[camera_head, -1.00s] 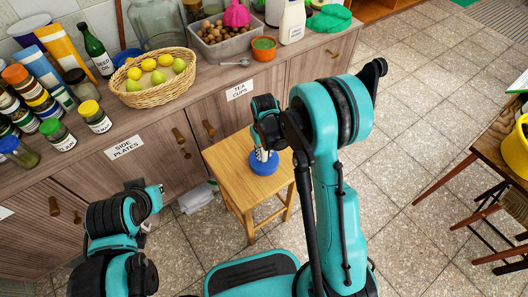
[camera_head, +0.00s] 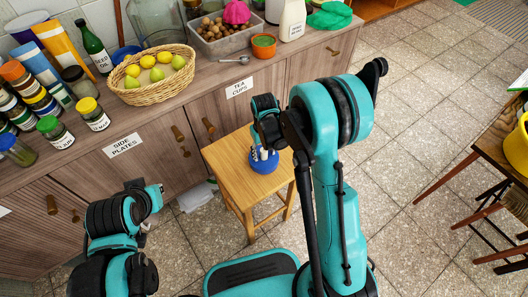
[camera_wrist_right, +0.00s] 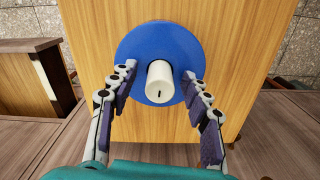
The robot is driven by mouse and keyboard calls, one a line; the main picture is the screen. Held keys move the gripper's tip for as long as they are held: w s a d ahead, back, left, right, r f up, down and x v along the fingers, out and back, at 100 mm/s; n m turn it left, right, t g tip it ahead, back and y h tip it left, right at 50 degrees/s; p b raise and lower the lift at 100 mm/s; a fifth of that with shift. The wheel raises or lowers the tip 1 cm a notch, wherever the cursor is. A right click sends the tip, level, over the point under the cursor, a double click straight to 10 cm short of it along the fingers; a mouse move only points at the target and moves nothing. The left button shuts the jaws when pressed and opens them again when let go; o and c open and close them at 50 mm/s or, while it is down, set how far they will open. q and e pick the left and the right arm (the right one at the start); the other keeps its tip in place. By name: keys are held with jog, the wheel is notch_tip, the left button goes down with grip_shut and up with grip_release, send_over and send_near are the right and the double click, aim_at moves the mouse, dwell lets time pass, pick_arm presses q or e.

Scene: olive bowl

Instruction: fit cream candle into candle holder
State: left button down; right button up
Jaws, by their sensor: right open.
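The cream candle (camera_wrist_right: 158,84) stands in the round blue candle holder (camera_wrist_right: 182,42) on the wooden stool. The right wrist view looks down on its end, with a small dark wick mark. The holder also shows in the head view (camera_head: 263,167), below my right gripper (camera_head: 264,153). In the right wrist view my right gripper (camera_wrist_right: 160,90) is open, with one finger on each side of the candle and a gap to each. The candle's base is hidden in the wrist view, so its seating depth cannot be told.
The stool top (camera_head: 227,158) is otherwise bare. A counter with a fruit basket (camera_head: 140,96), spice jars, a walnut box (camera_head: 222,44) and a small orange bowl (camera_head: 264,53) runs behind it. A table with a yellow container (camera_head: 515,150) stands at right.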

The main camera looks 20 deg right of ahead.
notch_tip(320, 180, up, 12)
dwell(0.4)
dwell(0.4)
jog(key=s+d+r+m+t, duration=0.1)
jog(key=s+r+t, duration=0.2)
jog(key=s, duration=0.5)
jog(key=s+d+r+t, duration=0.1)
jog(key=s+r+t, duration=0.3)
jog(key=s, duration=0.5)
jog(key=shift+d+r+m, duration=0.4)
jog(key=shift+r, duration=0.45)
